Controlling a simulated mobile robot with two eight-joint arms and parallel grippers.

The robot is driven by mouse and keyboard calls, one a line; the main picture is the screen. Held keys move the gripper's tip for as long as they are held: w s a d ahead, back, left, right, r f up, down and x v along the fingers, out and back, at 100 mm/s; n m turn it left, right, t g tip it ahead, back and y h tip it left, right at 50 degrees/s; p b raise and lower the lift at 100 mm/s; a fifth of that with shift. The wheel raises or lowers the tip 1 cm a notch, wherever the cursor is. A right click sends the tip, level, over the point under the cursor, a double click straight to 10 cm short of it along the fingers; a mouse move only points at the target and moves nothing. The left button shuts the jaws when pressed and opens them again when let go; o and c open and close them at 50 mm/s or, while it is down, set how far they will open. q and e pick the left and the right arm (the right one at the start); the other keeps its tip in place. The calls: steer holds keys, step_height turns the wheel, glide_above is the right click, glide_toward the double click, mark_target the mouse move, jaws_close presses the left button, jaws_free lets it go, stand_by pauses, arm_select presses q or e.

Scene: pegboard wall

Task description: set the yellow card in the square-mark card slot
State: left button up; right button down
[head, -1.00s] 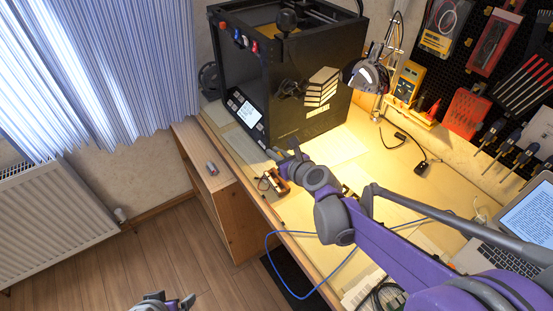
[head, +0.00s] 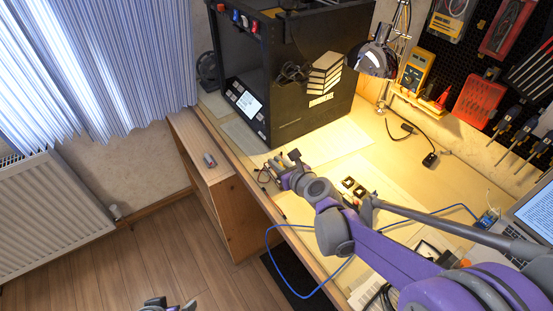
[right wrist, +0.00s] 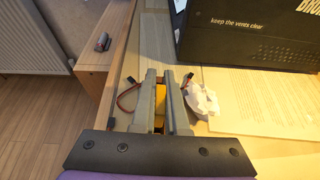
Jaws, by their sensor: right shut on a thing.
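My right gripper (head: 277,166) is over the front-left edge of the workbench, near the black machine. In the right wrist view its two grey fingers (right wrist: 167,78) are close together, with a strip of yellow, the yellow card (right wrist: 159,103), between them. The fingers hide most of the card. Two small dark square-topped pieces with light markings (head: 353,187) stand on the bench beside my right arm; I cannot tell whether either is the square-mark slot. My left gripper (head: 172,304) shows only in part at the bottom edge, and its jaws are unclear.
The black machine (head: 310,115) stands behind the gripper. Thin wires and a crumpled white piece (right wrist: 201,99) lie by the fingers. A blue cable (head: 283,270) loops over the bench's front edge. A small grey cylinder (head: 209,160) sits on the lower cabinet. Paper sheets cover the clear bench middle.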

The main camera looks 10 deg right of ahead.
steer(key=shift+f+b, duration=0.3)
steer(key=shift+f, duration=0.3)
steer(key=c, duration=0.9)
jaws_free()
steer(key=shift+o, duration=0.2)
steer(key=p+v, duration=0.2)
steer(key=v, duration=0.8)
steer(key=shift+s+d+r, duration=0.1)
steer(key=shift+s, duration=0.3)
